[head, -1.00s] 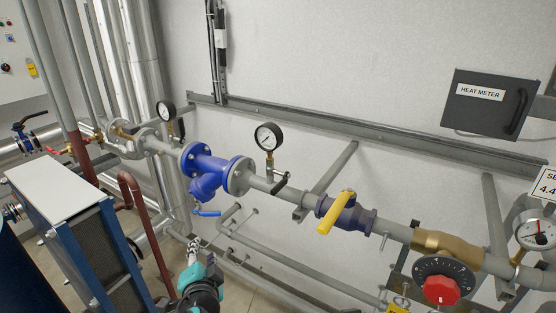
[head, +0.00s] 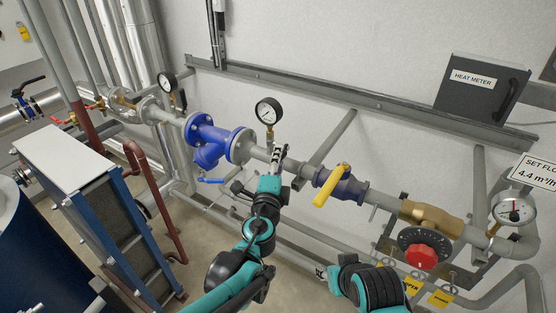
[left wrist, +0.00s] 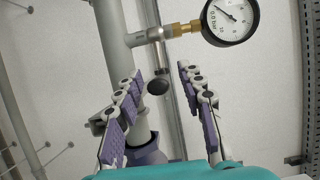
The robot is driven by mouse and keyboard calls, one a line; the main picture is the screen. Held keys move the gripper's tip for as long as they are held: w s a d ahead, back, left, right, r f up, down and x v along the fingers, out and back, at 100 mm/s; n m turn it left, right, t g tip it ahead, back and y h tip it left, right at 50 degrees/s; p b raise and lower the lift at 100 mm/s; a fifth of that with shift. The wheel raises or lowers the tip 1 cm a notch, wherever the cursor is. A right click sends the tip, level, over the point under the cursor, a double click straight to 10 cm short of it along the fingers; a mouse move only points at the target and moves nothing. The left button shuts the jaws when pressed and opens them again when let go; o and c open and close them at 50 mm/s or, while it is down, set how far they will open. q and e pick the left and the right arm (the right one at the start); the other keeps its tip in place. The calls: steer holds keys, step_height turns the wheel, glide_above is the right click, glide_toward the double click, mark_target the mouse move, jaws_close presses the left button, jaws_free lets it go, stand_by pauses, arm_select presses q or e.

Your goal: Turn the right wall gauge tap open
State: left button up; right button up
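The right wall gauge (head: 269,111) stands on the grey pipe to the right of the blue strainer. It also shows at upper right in the left wrist view (left wrist: 231,17). Its tap's black lever end (left wrist: 158,87) shows in the wrist view between my open left fingers, with no visible finger contact. My left gripper (head: 277,153) is just below the gauge in the head view and hides most of the tap there. The fingers (left wrist: 165,100) are spread apart. My right gripper (head: 323,271) is low in the middle of the head view, partly seen, its opening unclear.
A yellow-handled valve (head: 331,186) sits on the pipe just right of my left gripper. A blue strainer (head: 211,141) is to its left. A red-knobbed dial valve (head: 420,256) is farther right. A plate exchanger (head: 98,220) stands at left.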

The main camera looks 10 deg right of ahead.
arm_select(q)
steer(key=shift+w, duration=0.1)
jaws_close()
steer(key=shift+d+r, duration=0.1)
